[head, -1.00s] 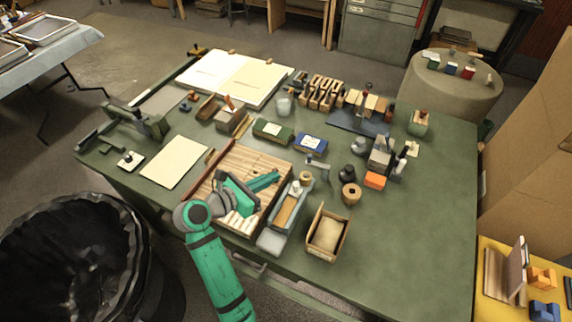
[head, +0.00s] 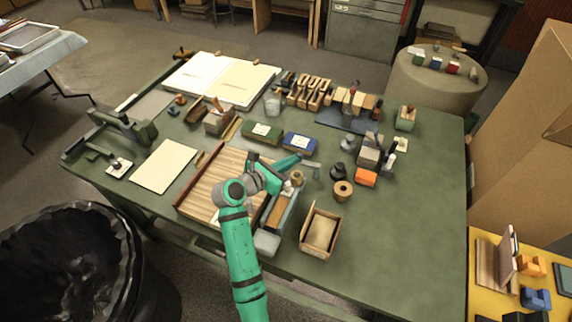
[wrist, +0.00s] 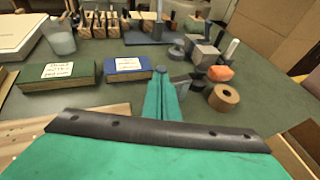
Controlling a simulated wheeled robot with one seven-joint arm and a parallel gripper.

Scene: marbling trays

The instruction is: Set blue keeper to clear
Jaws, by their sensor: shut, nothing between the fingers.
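My gripper (head: 298,158) is shut and empty above the green table, its teal fingers pointing away past the slatted wooden tray. In the wrist view its fingertips (wrist: 161,74) show just right of a blue box (wrist: 126,68) with a white label. That box (head: 300,142) lies beside a similar green box (head: 262,132). Other blue things are a block (head: 536,298) on the yellow table at the lower right and a small block (head: 436,63) on the round stool. I cannot tell which is the blue keeper, or its setting.
The slatted tray (head: 182,206), an open box (head: 304,245) and a tape roll (head: 342,190) are near the arm. An orange block (head: 365,177) and small tools stand to the right. The table's right side is clear. A black bin (head: 120,225) stands at left.

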